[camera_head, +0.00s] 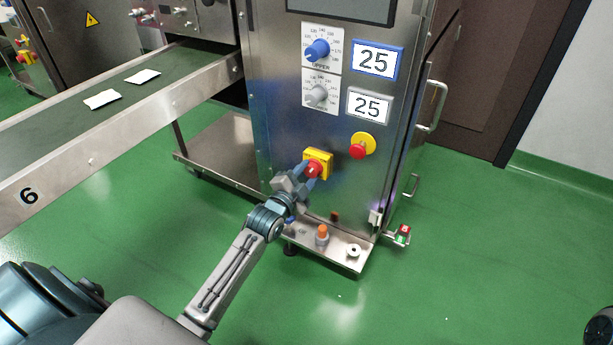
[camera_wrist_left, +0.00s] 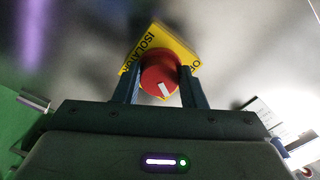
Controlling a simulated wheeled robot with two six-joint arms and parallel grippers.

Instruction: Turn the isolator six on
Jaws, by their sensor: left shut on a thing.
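The isolator is a red rotary knob (camera_head: 313,170) on a yellow square plate (camera_head: 319,156), low on the front of the steel cabinet. My left gripper (camera_head: 308,174) reaches it from the lower left and is shut on the knob. In the left wrist view, the red knob (camera_wrist_left: 158,79) sits between the two blue fingers of my left gripper (camera_wrist_left: 160,90). A white mark on the knob points down and slightly right. The yellow plate (camera_wrist_left: 146,45) appears tilted, with "ISOLATOR" and part of "OF" readable; its other lettering is hidden. My right gripper is not seen.
A red button on a yellow disc (camera_head: 363,146) is right of the isolator. Blue (camera_head: 317,50) and grey (camera_head: 315,95) dials sit above, beside displays reading 25. A conveyor marked 6 (camera_head: 106,139) runs left. A low ledge (camera_head: 338,250) holds small parts.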

